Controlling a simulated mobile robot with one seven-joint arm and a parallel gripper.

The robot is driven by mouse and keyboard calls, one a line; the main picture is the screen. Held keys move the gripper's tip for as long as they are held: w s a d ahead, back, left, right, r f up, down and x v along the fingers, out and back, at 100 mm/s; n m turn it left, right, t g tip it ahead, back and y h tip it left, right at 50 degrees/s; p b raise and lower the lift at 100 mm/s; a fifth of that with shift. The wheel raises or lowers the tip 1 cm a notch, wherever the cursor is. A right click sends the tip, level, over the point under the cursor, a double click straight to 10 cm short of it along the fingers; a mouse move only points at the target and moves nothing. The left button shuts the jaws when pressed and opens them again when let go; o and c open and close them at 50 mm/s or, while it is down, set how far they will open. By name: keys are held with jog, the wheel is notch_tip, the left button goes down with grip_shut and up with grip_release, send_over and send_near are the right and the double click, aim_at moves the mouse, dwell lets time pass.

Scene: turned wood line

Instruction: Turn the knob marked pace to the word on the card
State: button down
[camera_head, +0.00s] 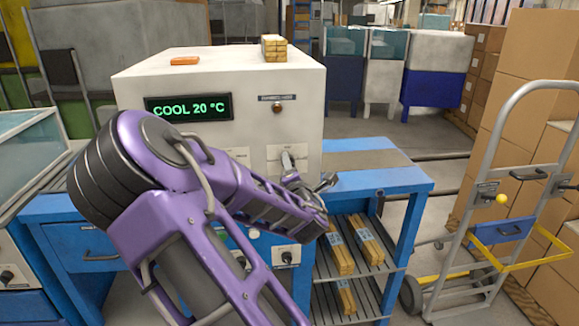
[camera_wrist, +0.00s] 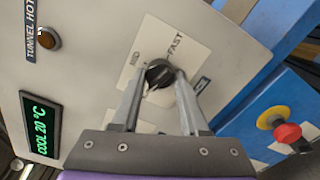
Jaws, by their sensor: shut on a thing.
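A round black knob (camera_wrist: 158,73) sits on a pale plate (camera_wrist: 192,52) on the front of a white machine. The plate shows the word FAST above the knob and a shorter word at its left, perhaps MID; other lettering is hidden or too small. My gripper (camera_wrist: 160,82) has one finger on each side of the knob and is shut on it. Which way the knob's pointer faces is unclear. In the head view my gripper (camera_head: 290,165) is at the same plate (camera_head: 275,152), with the knob mostly hidden. I cannot make out the card.
The white machine (camera_head: 245,82) has a green display (camera_head: 189,107) reading COOL 20 °C and a lamp (camera_head: 277,108) marked TUNNEL HOT. A red button (camera_wrist: 287,132) is on the blue bench at right. A hand truck (camera_head: 487,215) stands further right.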

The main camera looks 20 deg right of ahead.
jog(key=shift+n, duration=1.6)
jog(key=shift+c, duration=2.1)
grip_release()
jog(key=shift+s, duration=0.15)
